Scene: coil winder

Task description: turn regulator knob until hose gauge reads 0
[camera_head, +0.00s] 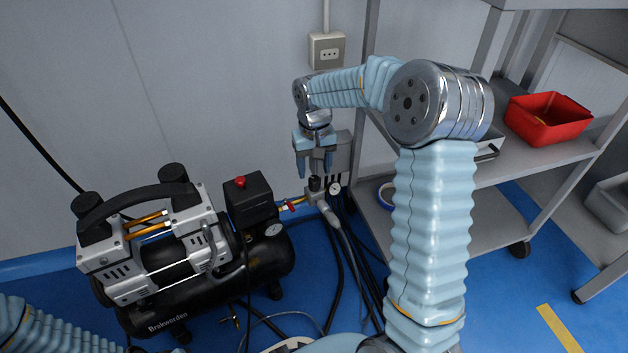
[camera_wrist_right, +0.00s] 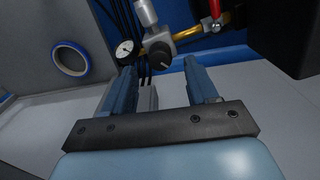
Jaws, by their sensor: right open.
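The black regulator knob (camera_head: 315,184) sits on top of the grey metal regulator by the compressor. It also shows in the right wrist view (camera_wrist_right: 160,54). The small white-faced hose gauge (camera_head: 334,188) is beside it; the wrist view shows it too (camera_wrist_right: 125,49). Its needle is too small to read. My right gripper (camera_head: 315,170) points down, open and empty, with its fingertips just above the knob. In the wrist view the knob lies just beyond the gap between the fingers (camera_wrist_right: 160,68). I cannot tell whether they touch it. My left gripper is out of view.
The black compressor (camera_head: 262,257) stands left on the blue floor. A red-handled valve (camera_head: 290,205) joins it to the regulator. Dark hoses (camera_head: 338,265) run down below. A grey shelf cart (camera_head: 480,215) with a red bin (camera_head: 548,118) is right. The wall is close behind.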

